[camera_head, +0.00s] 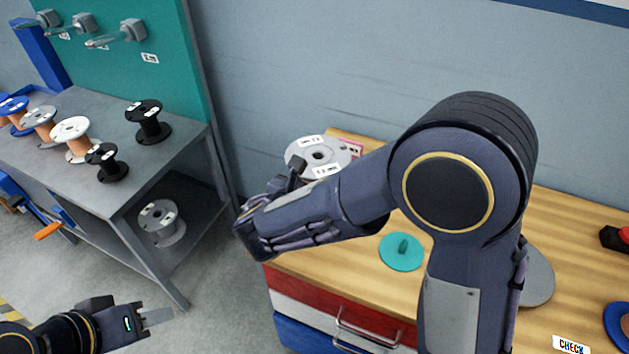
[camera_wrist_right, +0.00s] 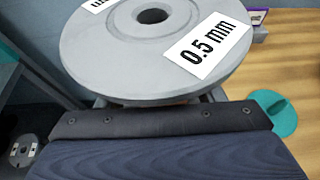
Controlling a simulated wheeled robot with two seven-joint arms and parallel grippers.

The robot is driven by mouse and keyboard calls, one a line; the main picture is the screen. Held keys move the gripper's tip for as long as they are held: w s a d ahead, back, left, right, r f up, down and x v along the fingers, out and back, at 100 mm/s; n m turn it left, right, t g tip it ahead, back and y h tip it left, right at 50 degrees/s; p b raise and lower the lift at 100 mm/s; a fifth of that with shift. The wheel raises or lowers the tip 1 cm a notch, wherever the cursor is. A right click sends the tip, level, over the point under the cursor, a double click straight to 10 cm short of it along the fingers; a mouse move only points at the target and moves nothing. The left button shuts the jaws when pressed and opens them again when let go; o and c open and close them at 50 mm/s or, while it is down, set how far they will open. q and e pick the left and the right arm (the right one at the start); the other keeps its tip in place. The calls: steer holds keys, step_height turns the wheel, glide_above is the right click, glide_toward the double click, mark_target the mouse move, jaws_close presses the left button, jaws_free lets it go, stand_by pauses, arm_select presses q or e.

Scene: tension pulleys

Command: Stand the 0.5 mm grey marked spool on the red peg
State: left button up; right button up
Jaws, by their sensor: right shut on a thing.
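The grey spool (camera_head: 307,152) marked 0.5 mm is upright at the left end of the wooden bench, partly hidden by my right arm. Its top flange and centre hole fill the upper part of the right wrist view (camera_wrist_right: 120,60). My right gripper (camera_wrist_right: 160,101) is shut on the spool just below this flange; its fingers are mostly hidden. The spool's lower end is hidden, so I cannot tell if it touches the bench. No red peg shows clearly. My left gripper (camera_head: 150,317) is low at the left, away from the benches; its finger gap is unclear.
A teal disc with a peg (camera_head: 402,252) lies on the wooden bench (camera_head: 330,262). A grey disc (camera_head: 540,277), a blue disc (camera_head: 616,326) and a CHECK label (camera_head: 571,345) are at right. Several spools stand on the grey table (camera_head: 120,195), with another grey spool (camera_head: 160,223) below.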

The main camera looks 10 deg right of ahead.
steer(key=shift+f+b, duration=1.2)
steer(key=shift+f, duration=0.25)
steer(key=shift+f, duration=0.15)
stand_by(0.4)
steer(key=shift+f+b, duration=1.15)
steer(key=shift+f, duration=0.2)
steer(key=shift+f, duration=0.15)
steer(key=shift+f+b, duration=1.2)
steer(key=shift+f, duration=0.15)
stand_by(0.6)
steer(key=shift+f+b, duration=0.7)
steer(key=shift+f, duration=0.2)
steer(key=shift+r, duration=0.1)
